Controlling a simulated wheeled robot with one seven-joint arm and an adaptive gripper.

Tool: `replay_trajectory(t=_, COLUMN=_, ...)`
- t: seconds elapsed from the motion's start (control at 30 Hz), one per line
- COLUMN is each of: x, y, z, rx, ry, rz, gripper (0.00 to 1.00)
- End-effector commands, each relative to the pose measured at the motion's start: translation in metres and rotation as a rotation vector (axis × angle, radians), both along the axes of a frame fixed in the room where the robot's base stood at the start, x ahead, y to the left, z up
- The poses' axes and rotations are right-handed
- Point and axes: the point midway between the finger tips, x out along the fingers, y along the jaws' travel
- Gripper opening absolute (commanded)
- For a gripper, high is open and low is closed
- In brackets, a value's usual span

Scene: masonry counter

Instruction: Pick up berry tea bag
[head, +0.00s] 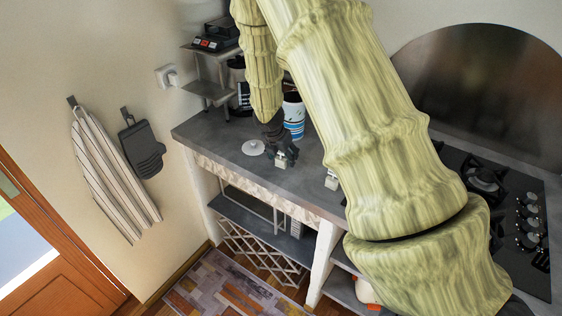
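My gripper (282,156) is dark and points down at the counter, left of centre in the head view. It is low over the counter top, near the front edge. A small pale patch shows at its fingertips. I cannot tell whether this is the berry tea bag or whether the fingers are shut on it. Another small whitish item (332,182) lies at the counter's front edge, partly behind my arm. It is too small to identify.
A blue and white paper cup (293,117) stands behind my gripper. A white round disc (253,147) lies left of it. A metal shelf (213,88) with a dark appliance stands at the back left. The gas hob (484,178) is on the right. The grey counter (215,135) is clear at the left end.

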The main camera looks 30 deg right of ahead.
Motion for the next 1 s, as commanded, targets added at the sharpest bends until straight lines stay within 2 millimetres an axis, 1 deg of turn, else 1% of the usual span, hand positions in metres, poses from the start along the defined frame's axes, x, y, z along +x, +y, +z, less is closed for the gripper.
replay_trajectory(t=0.03, x=0.000, y=0.000, z=0.000, rx=0.000, ry=0.000, rz=0.000, gripper=0.52)
replay_trajectory(t=0.1, x=0.000, y=0.000, z=0.000, rx=0.000, ry=0.000, rz=0.000, gripper=0.39)
replay_trajectory(t=0.2, x=0.000, y=0.000, z=0.000, rx=0.000, ry=0.000, rz=0.000, gripper=0.24)
replay_trajectory(t=0.63, x=0.000, y=0.000, z=0.003, rx=0.001, ry=-0.001, rz=-0.001, gripper=0.24)
replay_trajectory(t=0.77, x=0.000, y=0.000, z=0.009, rx=0.000, ry=-0.001, rz=-0.002, gripper=0.24)
replay_trajectory(t=1.0, x=0.000, y=0.000, z=0.027, rx=0.002, ry=-0.001, rz=-0.001, gripper=0.24)
